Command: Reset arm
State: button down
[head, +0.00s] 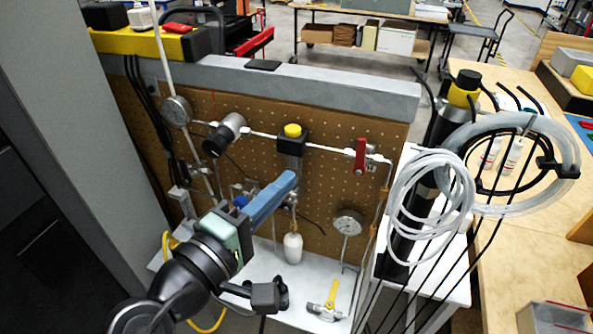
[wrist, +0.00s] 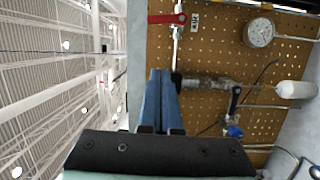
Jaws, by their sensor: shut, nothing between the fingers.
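My gripper (head: 292,178) has long blue fingers and reaches up and to the right in front of the brown pegboard in the head view. In the wrist view my gripper (wrist: 160,75) shows its two blue fingers lying side by side, shut and empty. The pegboard (wrist: 215,60) fills the right part of the wrist view. A metal fitting (wrist: 205,84) shows just right of the fingertips there; I cannot tell whether they touch it. The fingers hide part of the board.
The pegboard (head: 325,200) carries a red-handled valve (head: 360,157), a yellow-capped fitting (head: 292,131), gauges (head: 348,222) and a white bottle (head: 293,248). A yellow-handled tool (head: 328,302) lies on the white shelf. Coiled clear tubing (head: 430,205) hangs at right. A grey wall stands at left.

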notch_tip(320, 180, up, 16)
jog(key=w+d+m+t+y, duration=0.2)
jog(key=d+m+t+y, duration=0.15)
jog(key=m, duration=0.35)
jog(key=s+d+r+m+t+y, duration=0.1)
jog(key=s+r+t, duration=0.3)
jog(key=r, duration=0.5)
jog(key=s+r+m+t+y, duration=0.3)
jog(key=s+r+t+y, duration=0.1)
jog(key=s+r, duration=0.3)
notch_tip(320, 180, up, 2)
jog(key=shift+s+d+r+m, duration=0.1)
jog(key=shift+s+d+m, duration=0.05)
jog(key=shift+d+m, duration=0.25)
jog(key=c, duration=1.5)
grip_release()
jog(key=shift+a, duration=0.1)
jog(key=shift+c, duration=0.2)
